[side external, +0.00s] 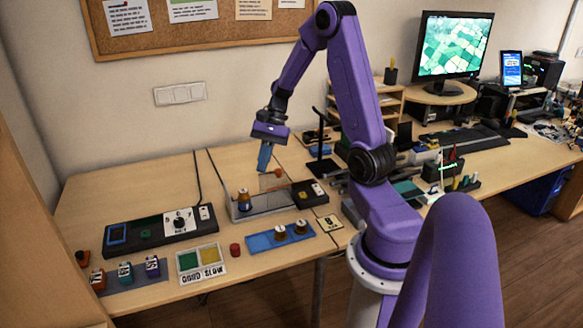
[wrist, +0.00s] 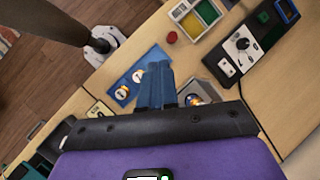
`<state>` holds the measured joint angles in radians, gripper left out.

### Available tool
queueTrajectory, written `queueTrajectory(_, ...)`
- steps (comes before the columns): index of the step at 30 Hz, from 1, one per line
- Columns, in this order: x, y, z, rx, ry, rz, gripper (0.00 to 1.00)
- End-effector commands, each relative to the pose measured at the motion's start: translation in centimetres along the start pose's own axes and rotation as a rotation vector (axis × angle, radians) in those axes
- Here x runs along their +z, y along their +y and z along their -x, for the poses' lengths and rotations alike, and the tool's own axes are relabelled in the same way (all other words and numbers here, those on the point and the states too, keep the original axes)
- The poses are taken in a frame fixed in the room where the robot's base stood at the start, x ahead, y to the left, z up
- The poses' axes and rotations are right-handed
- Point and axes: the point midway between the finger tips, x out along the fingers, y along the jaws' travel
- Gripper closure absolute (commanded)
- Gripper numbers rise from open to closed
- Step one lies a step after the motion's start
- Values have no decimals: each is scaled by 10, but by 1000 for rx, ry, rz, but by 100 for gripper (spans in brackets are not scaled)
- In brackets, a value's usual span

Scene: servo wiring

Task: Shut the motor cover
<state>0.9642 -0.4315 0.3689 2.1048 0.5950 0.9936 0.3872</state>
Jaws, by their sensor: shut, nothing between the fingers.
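The motor station (side external: 270,207) is a grey tray with a dark right end, on the desk below my gripper. A motor with a brown top and dark base (side external: 244,202) sits in its left part. A pale, see-through panel (side external: 268,183) with an orange knob (side external: 278,172) rises at the back of the tray; it looks like the cover, standing open. My gripper (side external: 264,158) has blue fingers pointing down, together and empty, above and behind the tray. In the wrist view the fingers (wrist: 155,85) hide part of the station, and the motor (wrist: 198,97) shows beside them. The cover is not clear there.
A blue mat (side external: 278,238) with two brown-topped motors lies in front of the station. A dial box (side external: 165,228), a green and yellow sorting tray (side external: 200,261), a red button (side external: 235,250) and tagged blocks (side external: 125,271) stand to the left. The desk behind the dial box is clear.

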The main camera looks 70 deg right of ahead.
Motion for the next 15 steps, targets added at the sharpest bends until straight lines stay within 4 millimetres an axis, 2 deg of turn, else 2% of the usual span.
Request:
queueTrajectory(1,-20,5,7,-44,-6,-97,100)
queueTrajectory(8,-100,40,38,-261,-42,-509,100)
queueTrajectory(12,-145,75,55,-403,-70,-750,100)
queueTrajectory(15,-171,102,66,-499,-88,-898,100)
